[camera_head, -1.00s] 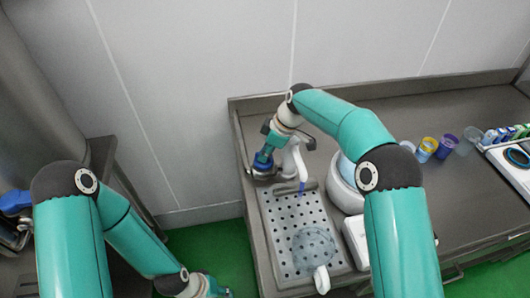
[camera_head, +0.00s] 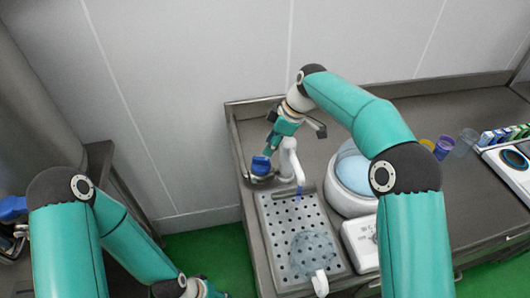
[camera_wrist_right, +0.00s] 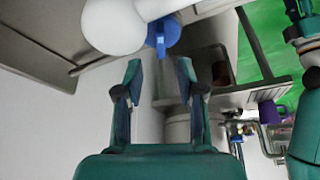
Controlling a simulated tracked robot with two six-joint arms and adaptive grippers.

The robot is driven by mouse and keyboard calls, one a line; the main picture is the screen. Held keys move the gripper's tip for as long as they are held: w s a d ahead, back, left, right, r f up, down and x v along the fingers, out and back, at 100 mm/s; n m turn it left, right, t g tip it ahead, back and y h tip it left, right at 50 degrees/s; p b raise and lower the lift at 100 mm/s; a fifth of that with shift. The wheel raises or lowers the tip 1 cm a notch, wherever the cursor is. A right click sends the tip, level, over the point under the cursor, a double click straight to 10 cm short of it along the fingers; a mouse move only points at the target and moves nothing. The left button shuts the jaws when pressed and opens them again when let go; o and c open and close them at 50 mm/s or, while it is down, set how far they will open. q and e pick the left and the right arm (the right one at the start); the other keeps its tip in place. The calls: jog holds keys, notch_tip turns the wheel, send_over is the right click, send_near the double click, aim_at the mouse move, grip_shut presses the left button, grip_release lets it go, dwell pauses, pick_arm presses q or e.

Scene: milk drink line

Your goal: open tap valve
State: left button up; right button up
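The white tap (camera_head: 289,158) stands at the back left of the counter, its blue-tipped spout over the perforated drain tray (camera_head: 262,222). A blue part (camera_head: 261,164) sits just left of the tap, below my right gripper (camera_head: 271,146). In the right wrist view my right gripper (camera_wrist_right: 159,75) has its two fingers apart with nothing between them. A rounded white part of the tap (camera_wrist_right: 113,25) and a blue part (camera_wrist_right: 163,36) are close ahead of it, apart from the fingers. My left gripper (camera_head: 200,290) is cut off at the bottom edge, its fingers unclear.
A clear bowl (camera_head: 313,252) with a white handle is on the tray. A white machine with a pale blue bowl (camera_head: 355,172) stands right of the tap. Coloured cups (camera_head: 444,147) are farther right. The wall is close behind.

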jog(key=v, duration=0.5)
jog(key=shift+r, duration=0.15)
dwell(0.3)
